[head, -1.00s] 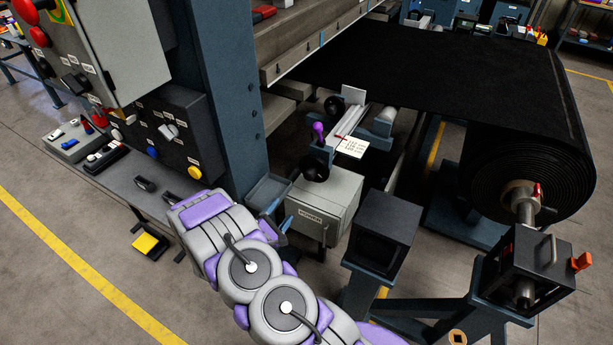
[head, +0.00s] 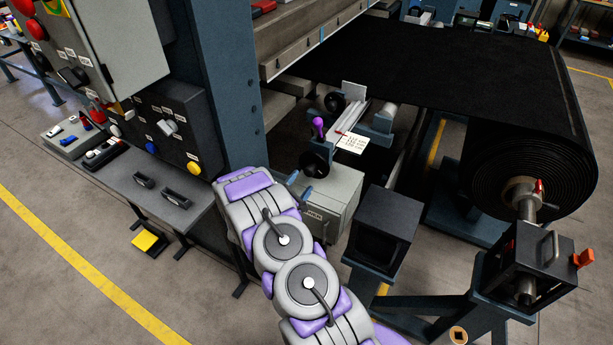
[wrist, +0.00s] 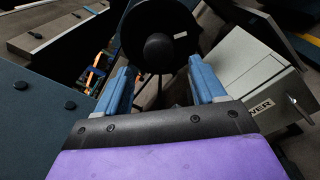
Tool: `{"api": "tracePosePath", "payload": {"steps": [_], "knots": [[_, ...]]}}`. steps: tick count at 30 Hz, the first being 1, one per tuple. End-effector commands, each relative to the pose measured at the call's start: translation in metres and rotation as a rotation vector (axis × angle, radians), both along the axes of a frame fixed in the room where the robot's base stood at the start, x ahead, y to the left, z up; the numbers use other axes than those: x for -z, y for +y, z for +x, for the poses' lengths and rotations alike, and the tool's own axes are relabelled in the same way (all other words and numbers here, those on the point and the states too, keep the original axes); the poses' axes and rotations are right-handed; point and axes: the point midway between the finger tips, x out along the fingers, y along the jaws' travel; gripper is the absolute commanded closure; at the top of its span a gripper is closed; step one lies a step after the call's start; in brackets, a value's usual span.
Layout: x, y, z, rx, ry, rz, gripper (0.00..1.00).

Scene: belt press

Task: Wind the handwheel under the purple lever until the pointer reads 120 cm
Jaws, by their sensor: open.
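The black handwheel (head: 315,163) is on the near end of the carriage mechanism, below the purple lever (head: 318,127). My gripper (head: 301,186) is close in front of this wheel, with its blue fingers apart and empty. In the wrist view, the handwheel (wrist: 158,28) and its hub lie ahead, between and beyond the fingertips (wrist: 160,66); I cannot tell whether they touch the rim. A white scale card (head: 354,143) with a red pointer (head: 341,133) is right of the lever. Its numbers are too small to read.
A second black handwheel (head: 334,102) sits farther back. A grey cabinet (head: 333,203) stands just right of my gripper. A blue column (head: 218,80) rises to the left, beside a control bench (head: 178,213). A large black belt roll (head: 530,165) is at the right.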

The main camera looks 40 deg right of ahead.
Motion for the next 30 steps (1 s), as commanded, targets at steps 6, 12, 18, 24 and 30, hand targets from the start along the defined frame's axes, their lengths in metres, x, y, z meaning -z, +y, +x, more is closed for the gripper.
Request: {"api": "tracePosePath", "payload": {"steps": [6, 12, 18, 24, 30], "knots": [[0.001, -0.032, 0.014, 0.003, -0.003, 0.000, 0.30], [0.000, -0.046, 0.021, 0.000, -0.002, -0.001, 0.30], [0.000, -0.048, 0.022, 0.000, 0.000, 0.000, 0.30], [0.000, -0.048, 0.022, 0.000, 0.000, 0.000, 0.37], [0.000, -0.048, 0.022, 0.000, -0.001, 0.000, 0.56]]}}
